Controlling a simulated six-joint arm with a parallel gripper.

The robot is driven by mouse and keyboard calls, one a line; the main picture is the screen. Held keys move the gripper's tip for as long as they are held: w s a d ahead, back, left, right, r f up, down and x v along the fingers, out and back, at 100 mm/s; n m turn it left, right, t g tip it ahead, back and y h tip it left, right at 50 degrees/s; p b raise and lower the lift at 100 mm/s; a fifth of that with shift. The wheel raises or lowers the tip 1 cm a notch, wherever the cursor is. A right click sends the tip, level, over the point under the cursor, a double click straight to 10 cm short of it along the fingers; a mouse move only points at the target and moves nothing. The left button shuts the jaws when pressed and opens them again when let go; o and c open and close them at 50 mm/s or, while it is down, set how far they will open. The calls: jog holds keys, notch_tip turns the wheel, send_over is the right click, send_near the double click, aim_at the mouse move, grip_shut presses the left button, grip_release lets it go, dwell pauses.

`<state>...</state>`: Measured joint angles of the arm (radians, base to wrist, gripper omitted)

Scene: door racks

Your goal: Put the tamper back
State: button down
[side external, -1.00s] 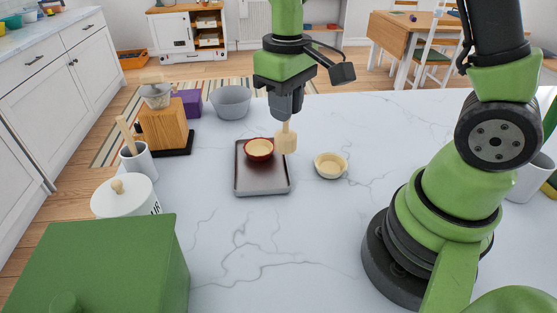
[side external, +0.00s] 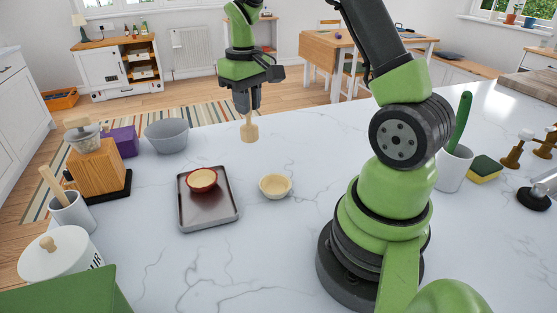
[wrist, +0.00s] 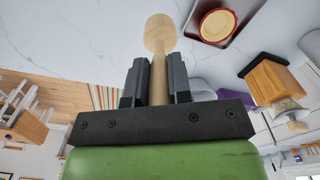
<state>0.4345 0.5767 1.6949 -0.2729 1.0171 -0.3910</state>
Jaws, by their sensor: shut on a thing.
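The tamper (side external: 250,130) is pale wood with a wide round head and a thin handle. My gripper (side external: 246,100) is shut on its handle and holds it upright, head down, beyond the tray and apart from both small bowls. In the wrist view my gripper (wrist: 158,82) has its two dark fingers on either side of the handle, and the tamper's head (wrist: 160,32) sticks out past the fingertips. I cannot tell how high the head is above the counter.
A dark tray (side external: 212,211) holds a red bowl (side external: 202,180). A cream bowl (side external: 275,186) sits to its right. A grey bowl (side external: 167,135), purple box (side external: 125,141), wooden block (side external: 97,167) and white crock (side external: 72,212) stand left. The counter behind the cream bowl is clear.

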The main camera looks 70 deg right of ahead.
jog(key=s+d+m, duration=0.2)
jog(key=s+d, duration=0.1)
jog(key=d, duration=0.7)
jog(key=shift+w+f, duration=0.2)
jog(key=shift+f, duration=5.15)
jog(key=shift+f, duration=0.15)
jog(key=c, duration=1)
grip_release()
jog(key=shift+c, duration=0.2)
